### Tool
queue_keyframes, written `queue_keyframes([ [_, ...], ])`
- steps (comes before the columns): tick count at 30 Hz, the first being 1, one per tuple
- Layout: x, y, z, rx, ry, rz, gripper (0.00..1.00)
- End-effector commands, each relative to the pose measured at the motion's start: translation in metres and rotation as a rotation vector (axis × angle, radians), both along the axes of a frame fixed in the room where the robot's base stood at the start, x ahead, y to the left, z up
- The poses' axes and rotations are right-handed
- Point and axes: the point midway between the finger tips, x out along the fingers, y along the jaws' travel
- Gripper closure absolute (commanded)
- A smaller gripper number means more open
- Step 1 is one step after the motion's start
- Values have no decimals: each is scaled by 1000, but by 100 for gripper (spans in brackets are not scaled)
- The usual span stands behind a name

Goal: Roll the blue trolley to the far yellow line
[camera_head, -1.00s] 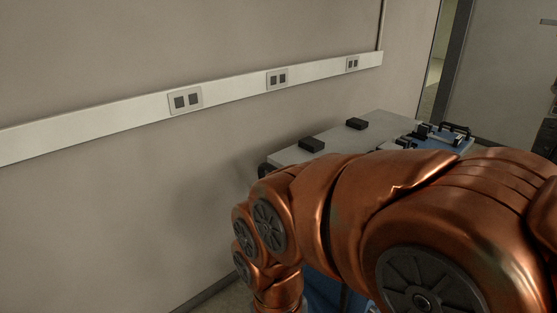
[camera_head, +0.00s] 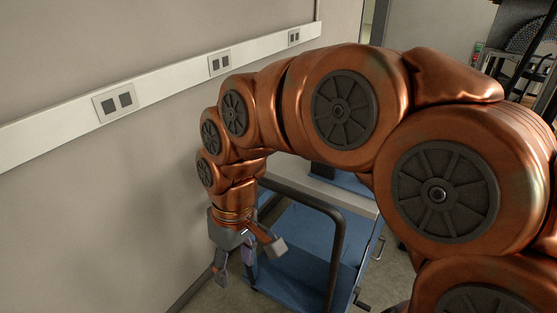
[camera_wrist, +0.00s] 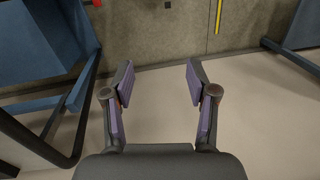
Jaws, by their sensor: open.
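The blue trolley (camera_head: 292,237) with a black tubular handle (camera_head: 340,252) stands beside the wall in the head view, partly hidden by my arm. In the wrist view a blue panel (camera_wrist: 35,40) and a black tube (camera_wrist: 32,142), apparently the trolley's, are at the left. My gripper (camera_head: 248,266) points down between the wall and the handle, to the handle's left.
The wall with its socket rail (camera_head: 160,91) runs close on the left. Another blue part (camera_wrist: 297,35) is at the wrist view's right edge. Dark equipment (camera_head: 530,50) stands at the back right. Speckled floor (camera_head: 398,278) shows right of the trolley.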

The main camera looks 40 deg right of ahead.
Motion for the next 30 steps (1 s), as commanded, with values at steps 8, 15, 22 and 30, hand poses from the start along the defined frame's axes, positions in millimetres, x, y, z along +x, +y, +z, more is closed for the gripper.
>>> queue_keyframes([
  [8, 104, -67, 30, 132, -169, 79, 42],
  [15, 156, -170, 30, 174, -308, 53, 42],
  [22, 165, -240, 18, 169, -374, 15, 42],
  [30, 169, -249, 5, 165, -385, 10, 42],
])
